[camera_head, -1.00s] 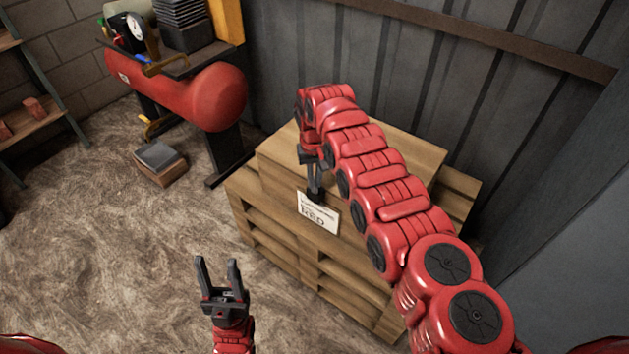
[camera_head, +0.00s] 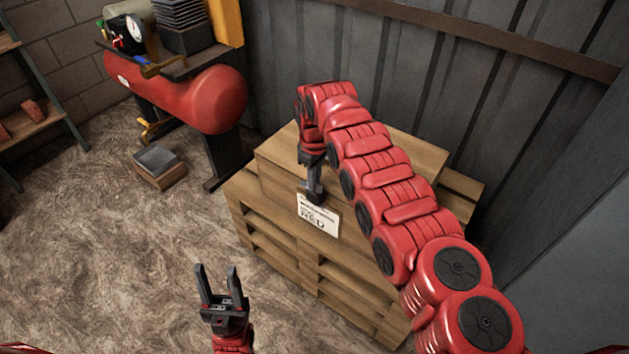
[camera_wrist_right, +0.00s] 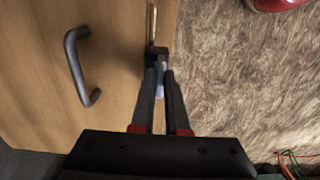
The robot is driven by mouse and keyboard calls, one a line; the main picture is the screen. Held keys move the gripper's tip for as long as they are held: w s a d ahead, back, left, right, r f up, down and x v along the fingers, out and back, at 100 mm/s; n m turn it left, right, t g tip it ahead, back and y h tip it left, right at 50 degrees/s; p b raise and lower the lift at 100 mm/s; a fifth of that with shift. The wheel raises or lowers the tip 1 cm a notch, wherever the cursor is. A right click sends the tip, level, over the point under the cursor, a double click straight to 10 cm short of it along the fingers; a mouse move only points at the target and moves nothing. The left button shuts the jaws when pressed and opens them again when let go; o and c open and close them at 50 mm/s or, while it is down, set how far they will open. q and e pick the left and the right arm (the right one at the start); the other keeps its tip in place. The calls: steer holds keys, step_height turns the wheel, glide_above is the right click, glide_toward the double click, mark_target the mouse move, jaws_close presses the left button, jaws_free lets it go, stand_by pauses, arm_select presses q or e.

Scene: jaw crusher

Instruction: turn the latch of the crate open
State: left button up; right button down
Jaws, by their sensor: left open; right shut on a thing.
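The wooden crate (camera_head: 388,161) stands on a pallet-like wooden base against the metal wall, with a white label (camera_head: 318,215) on its front. My right gripper (camera_head: 315,194) points down at the crate's front edge above the label. In the right wrist view, my right gripper (camera_wrist_right: 160,80) is shut on the small latch (camera_wrist_right: 158,56) at the edge of the crate lid (camera_wrist_right: 35,95). The fingers hide much of the latch, so its exact angle is hard to tell. My left gripper (camera_head: 221,285) is open and empty over the floor, left of the crate.
A dark curved handle (camera_wrist_right: 76,67) is on the lid beside the right gripper. A red tank (camera_head: 185,92) on a stand is at the back left, with a small box (camera_head: 160,166) on the floor near it.

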stand_by(0.4)
steer(key=c, duration=0.9)
jaws_free()
steer(key=shift+r, duration=0.1)
step_height(320, 180, up, 17)
steer(key=p, duration=0.6)
steer(key=shift+r, duration=0.1)
